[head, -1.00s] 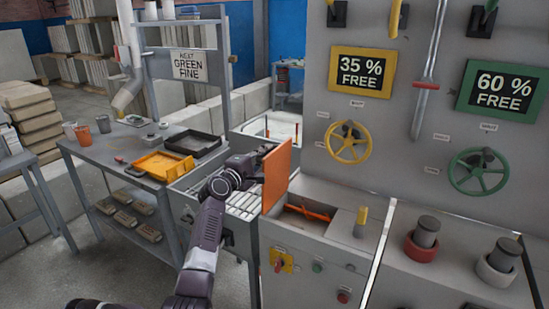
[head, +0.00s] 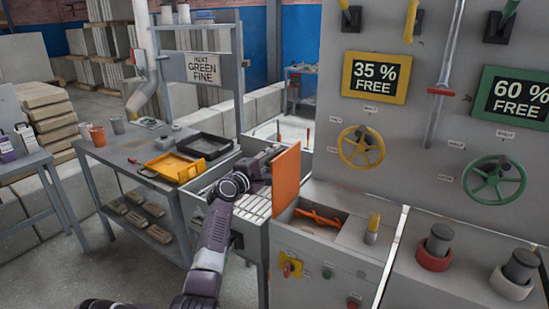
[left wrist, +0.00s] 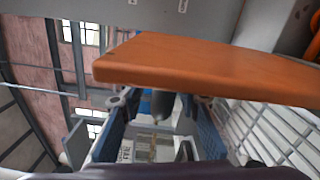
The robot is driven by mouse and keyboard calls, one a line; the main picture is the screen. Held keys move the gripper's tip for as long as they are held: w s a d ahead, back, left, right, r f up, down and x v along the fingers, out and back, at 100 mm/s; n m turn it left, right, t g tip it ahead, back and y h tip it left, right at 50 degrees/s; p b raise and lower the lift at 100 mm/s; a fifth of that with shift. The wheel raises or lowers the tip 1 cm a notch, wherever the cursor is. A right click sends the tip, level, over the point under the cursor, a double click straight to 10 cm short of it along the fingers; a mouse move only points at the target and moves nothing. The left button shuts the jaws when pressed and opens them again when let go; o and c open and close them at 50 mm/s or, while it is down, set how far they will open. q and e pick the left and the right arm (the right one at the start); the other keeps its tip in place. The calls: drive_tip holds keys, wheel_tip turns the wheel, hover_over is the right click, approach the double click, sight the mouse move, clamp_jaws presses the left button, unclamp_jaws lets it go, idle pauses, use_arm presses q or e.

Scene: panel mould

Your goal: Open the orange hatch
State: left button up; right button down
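The orange hatch (head: 286,180) stands up on edge, roughly vertical, at the left side of an open recess (head: 318,224) in the grey cabinet. An orange part (head: 318,217) shows inside the recess. My left gripper (head: 272,157) is on the left side of the hatch, near its upper part, and the hatch partly hides its fingertips. In the left wrist view the hatch (left wrist: 215,68) crosses above the two fingers, which are apart with nothing seen between them. I cannot tell whether a finger touches it. My right gripper is not in view.
A yellow wheel (head: 361,147) and a green wheel (head: 495,180) are on the panel above. A bench with a yellow tray (head: 174,166) and a black tray (head: 206,146) is at the left.

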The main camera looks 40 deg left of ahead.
use_arm(q)
drive_tip(key=v, duration=1.2)
drive_tip(key=shift+s+f, duration=0.1)
idle(0.4)
